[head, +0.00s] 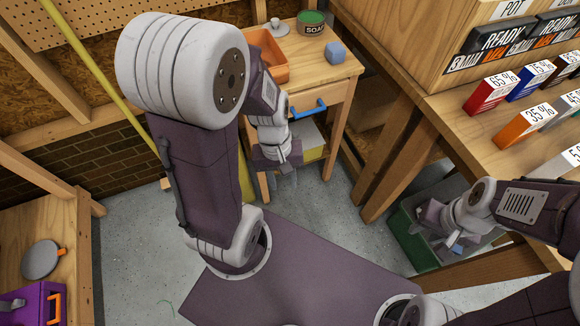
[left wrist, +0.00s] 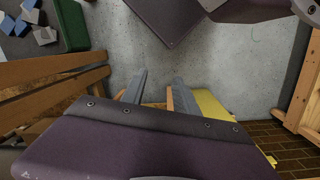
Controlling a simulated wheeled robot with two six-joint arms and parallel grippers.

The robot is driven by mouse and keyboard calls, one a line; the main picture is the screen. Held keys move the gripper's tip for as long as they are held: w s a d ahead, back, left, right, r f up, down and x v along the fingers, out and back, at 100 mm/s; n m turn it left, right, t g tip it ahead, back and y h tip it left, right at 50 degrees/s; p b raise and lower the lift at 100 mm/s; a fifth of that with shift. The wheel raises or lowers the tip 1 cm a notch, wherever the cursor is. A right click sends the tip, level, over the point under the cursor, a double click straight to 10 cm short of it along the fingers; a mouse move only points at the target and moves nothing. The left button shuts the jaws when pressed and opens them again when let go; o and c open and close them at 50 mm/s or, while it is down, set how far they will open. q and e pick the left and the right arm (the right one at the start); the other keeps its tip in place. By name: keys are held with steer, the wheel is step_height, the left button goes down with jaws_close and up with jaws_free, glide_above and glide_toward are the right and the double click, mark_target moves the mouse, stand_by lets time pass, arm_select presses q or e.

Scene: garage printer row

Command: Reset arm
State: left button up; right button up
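My left arm rises large in the middle of the head view and bends down to my left gripper (head: 282,172). That gripper hangs over the floor in front of the small wooden table. In the left wrist view its two fingers (left wrist: 159,86) stand apart with nothing held between them. My right gripper (head: 440,228) is at the right of the head view, low beside the printer bench and over the green bin (head: 409,240). Its fingertips are too small and partly hidden to tell whether they are open or shut.
Grey floor (head: 130,250) is clear at left.

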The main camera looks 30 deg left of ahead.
arm_select(q)
steer(key=w+r+m+t+p, duration=0.1)
steer(key=r+m+p, duration=0.2)
steer(key=r+p, duration=0.5)
steer(key=w+r+m+y+p, duration=0.1)
steer(key=w+r+m+p, duration=0.1)
steer(key=r+p, duration=0.7)
steer(key=shift+d+r+m+t+p, duration=0.3)
steer(key=shift+d+r+m+t, duration=0.15)
steer(key=shift+r, duration=0.35)
